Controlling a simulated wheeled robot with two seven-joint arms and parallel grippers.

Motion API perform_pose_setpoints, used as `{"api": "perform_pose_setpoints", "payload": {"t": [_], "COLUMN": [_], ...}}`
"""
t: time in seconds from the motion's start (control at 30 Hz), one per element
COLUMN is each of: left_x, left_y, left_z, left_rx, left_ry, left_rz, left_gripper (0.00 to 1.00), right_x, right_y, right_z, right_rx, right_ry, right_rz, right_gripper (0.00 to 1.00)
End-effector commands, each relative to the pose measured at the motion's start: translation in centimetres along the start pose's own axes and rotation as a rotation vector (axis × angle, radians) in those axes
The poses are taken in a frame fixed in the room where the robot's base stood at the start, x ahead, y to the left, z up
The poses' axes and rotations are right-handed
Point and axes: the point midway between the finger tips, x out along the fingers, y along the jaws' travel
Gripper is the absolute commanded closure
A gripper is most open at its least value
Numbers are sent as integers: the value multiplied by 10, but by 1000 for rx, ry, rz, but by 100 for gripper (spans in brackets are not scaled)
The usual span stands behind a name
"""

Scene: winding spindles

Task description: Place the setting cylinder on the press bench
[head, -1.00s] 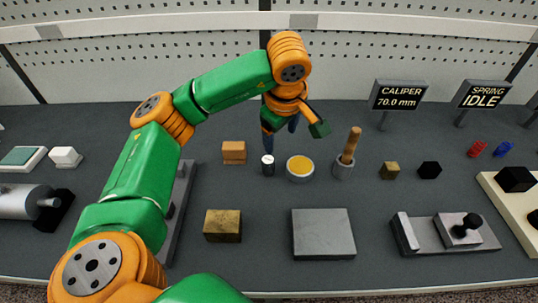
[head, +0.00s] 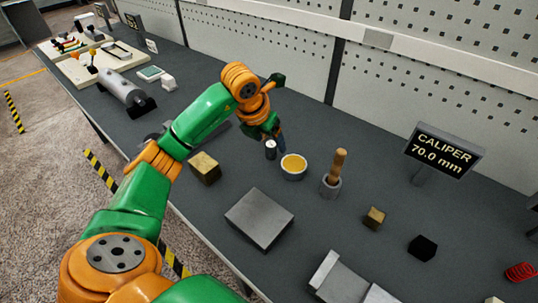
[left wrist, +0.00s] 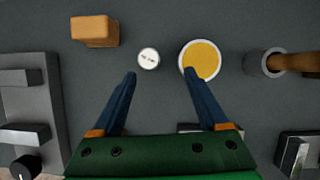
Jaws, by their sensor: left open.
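The setting cylinder looks to be the small upright metal cylinder with a white labelled top (head: 270,150), standing on the grey table. In the left wrist view the cylinder (left wrist: 149,58) is just beyond my left fingertips, nearer the left finger. My left gripper (left wrist: 160,74) is open with nothing between its blue fingers. In the head view my left gripper (head: 277,138) is at the cylinder's far side, partly hidden by its own wrist. I cannot tell for certain which thing is the press bench; a flat grey square slab (head: 260,218) lies nearer the front edge. My right gripper is out of view.
A dish with a yellow top (head: 293,166) stands close right of the cylinder. A grey cup with a wooden handle (head: 333,184) stands beyond. A brass block (head: 205,168), small brass cube (head: 375,217) and black block (head: 423,247) are on the table. A caliper sign (head: 443,150) reads 70.0 mm.

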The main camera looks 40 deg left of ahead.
Motion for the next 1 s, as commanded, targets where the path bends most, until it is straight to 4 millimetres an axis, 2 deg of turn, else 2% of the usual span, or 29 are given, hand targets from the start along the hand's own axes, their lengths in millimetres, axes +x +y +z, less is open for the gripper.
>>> {"api": "perform_pose_setpoints", "payload": {"t": [0.23, 0.33, 0.43, 0.6, 0.8, 0.9, 1.0], "left_x": [38, 58, 66, 66, 66, 66, 66], "left_y": [6, 7, 8, 8, 8, 8, 8], "left_z": [6, 6, 6, 6, 6, 6, 6], "left_rx": [-3, 0, 3, 4, 4, 4, 4], "left_ry": [7, 5, 3, 2, 2, 1, 1], "left_rz": [-3, -2, 0, 0, 0, 1, 0], "left_gripper": [23, 23, 23, 23, 77, 100, 100], "right_x": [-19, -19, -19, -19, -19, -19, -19], "right_y": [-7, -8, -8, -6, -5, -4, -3], "right_z": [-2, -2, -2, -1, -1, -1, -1], "right_rx": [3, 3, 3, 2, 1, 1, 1], "right_ry": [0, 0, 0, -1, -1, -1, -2], "right_rz": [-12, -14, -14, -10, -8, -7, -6], "right_gripper": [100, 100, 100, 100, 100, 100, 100]}}
